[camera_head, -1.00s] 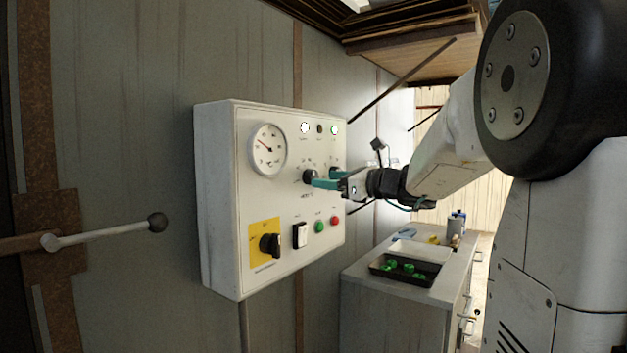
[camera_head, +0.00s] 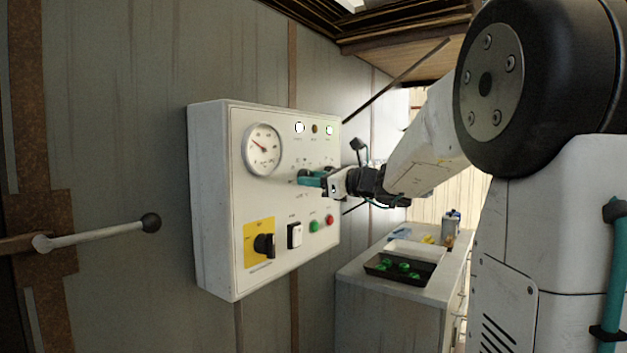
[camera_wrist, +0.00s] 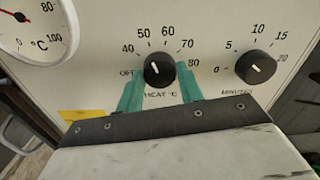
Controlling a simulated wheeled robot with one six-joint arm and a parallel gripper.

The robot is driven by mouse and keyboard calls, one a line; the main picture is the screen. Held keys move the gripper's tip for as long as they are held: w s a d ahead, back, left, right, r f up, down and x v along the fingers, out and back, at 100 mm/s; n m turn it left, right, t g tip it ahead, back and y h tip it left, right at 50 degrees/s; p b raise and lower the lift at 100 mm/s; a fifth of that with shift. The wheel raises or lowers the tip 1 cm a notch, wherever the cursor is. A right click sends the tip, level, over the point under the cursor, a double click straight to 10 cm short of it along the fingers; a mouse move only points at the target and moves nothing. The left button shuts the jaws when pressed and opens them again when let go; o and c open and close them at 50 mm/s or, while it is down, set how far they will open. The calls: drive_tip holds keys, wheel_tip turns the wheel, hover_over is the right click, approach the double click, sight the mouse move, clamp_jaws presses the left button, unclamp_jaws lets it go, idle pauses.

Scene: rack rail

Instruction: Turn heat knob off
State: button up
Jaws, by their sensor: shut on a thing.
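The white control panel (camera_head: 215,190) is on the wall in the head view. Its black heat knob (camera_wrist: 160,70) is in the upper middle of the wrist view, inside a printed scale from OFF to 80. The knob's white mark points up and left, roughly toward 40. My gripper (camera_head: 305,178) is at the panel face, with one teal finger on each side of the knob, shut on it. In the head view the fingers largely hide the knob.
A black minutes knob (camera_wrist: 257,67) sits close to the right of the heat knob. A round gauge (camera_head: 262,149) is above left, and a black switch on a yellow plate (camera_head: 258,230) is below. A cabinet (camera_head: 385,310) with a dark tray (camera_head: 378,271) stands right of the panel.

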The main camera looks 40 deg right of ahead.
drive_tip(key=shift+n, duration=0.4)
drive_tip(key=shift+d+n, duration=0.1)
drive_tip(key=shift+n, duration=7.5)
drive_tip(key=o, duration=1)
drive_tip(key=shift+r, duration=0.1)
